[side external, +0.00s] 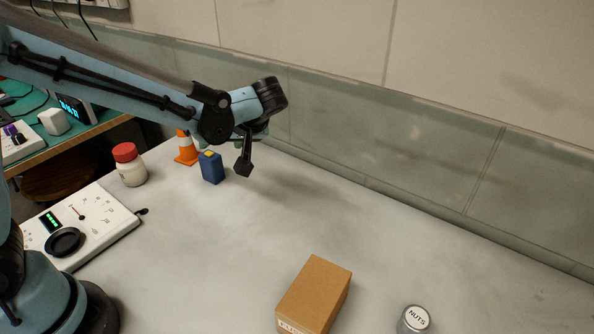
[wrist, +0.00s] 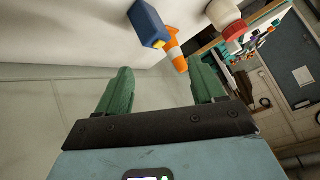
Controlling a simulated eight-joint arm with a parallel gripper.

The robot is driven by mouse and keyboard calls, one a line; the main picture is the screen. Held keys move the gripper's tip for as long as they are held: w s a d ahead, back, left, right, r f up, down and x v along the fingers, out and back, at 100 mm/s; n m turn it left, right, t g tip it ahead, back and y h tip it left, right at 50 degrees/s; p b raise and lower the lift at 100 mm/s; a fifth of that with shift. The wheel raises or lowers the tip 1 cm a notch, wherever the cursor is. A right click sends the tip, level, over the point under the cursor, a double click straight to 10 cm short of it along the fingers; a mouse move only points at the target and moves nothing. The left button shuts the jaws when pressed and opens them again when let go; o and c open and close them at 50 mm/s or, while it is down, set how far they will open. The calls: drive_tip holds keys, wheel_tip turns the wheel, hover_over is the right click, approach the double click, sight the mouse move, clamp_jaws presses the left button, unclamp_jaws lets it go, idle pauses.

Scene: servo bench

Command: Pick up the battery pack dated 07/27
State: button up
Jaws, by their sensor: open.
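A blue battery pack (side external: 211,168) with a yellow patch on top stands upright at the back of the bench. It also shows in the wrist view (wrist: 147,24), beyond the fingertips near the top edge. No date can be read on it in either view. My gripper (side external: 243,160) is beside the pack, just to its right in the side view. In the wrist view my gripper (wrist: 160,80) has its two green fingers apart with nothing between them. The pack is outside the fingers, and I see no contact.
An orange cone (side external: 186,148) stands close behind the pack. A red-lidded jar (side external: 130,165) and a white control panel (side external: 95,228) are to the left. A cardboard box (side external: 315,294) and a NUTS tin (side external: 414,320) are in front. The right side of the bench is clear.

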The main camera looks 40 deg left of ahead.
sight(216, 159)
drive_tip(key=w+d+f+n+g+y, duration=0.2)
drive_tip(key=d+f+n+y, duration=0.15)
drive_tip(key=n, duration=0.35)
drive_tip(key=shift+y, duration=0.35)
drive_tip(key=x, duration=1.2)
drive_tip(key=shift+s+f, duration=0.1)
drive_tip(key=shift+f, duration=0.4)
drive_tip(key=shift+c, duration=0.3)
drive_tip(key=c, duration=1.1)
drive_tip(key=shift+o, duration=0.2)
drive_tip(key=shift+r, duration=0.15)
